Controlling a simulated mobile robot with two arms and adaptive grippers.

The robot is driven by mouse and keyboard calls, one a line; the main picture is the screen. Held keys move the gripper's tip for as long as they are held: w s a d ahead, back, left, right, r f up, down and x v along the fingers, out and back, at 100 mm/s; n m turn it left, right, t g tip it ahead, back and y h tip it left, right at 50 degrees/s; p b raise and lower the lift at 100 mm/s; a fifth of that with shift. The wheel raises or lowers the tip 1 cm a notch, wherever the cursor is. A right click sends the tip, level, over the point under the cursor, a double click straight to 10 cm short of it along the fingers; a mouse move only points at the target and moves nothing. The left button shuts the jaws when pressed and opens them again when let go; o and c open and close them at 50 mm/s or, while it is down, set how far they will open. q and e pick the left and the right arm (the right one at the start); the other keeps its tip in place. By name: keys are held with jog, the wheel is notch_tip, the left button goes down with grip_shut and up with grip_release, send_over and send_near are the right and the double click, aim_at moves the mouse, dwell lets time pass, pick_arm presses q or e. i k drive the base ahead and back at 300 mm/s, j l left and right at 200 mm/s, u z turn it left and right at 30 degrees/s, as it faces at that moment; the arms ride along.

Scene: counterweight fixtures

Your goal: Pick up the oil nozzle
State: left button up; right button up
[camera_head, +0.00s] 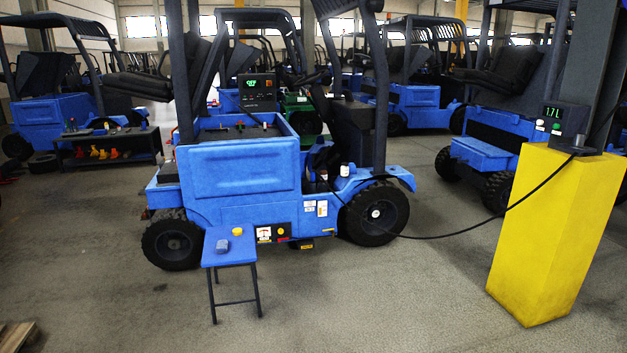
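A black hose (452,235) runs from a yellow pillar (548,235) across to the blue forklift (240,168) in the middle. It passes in front of the forklift's right wheel and rises toward a dark recess beside the seat. The oil nozzle at the hose's end is too small and dark to make out clearly; it seems to be in or near that recess, among small white-marked items. The pillar carries a black display box (565,120) reading about 1.7L. Neither of my grippers is in view.
A dark low bench (105,148) with red, yellow and orange items stands at left. A wooden pallet (17,338) lies bottom left. The front floor is mostly clear. Other blue forklifts stand behind.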

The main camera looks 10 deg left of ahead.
aim_at(312, 180)
jog(key=i, duration=3.9)
jog(key=i+u, duration=0.2)
jog(key=i, duration=0.3)
jog(key=i+l+u, duration=0.15)
jog(key=i, duration=0.3)
jog(key=i+l+u, duration=0.2)
jog(key=i, duration=0.3)
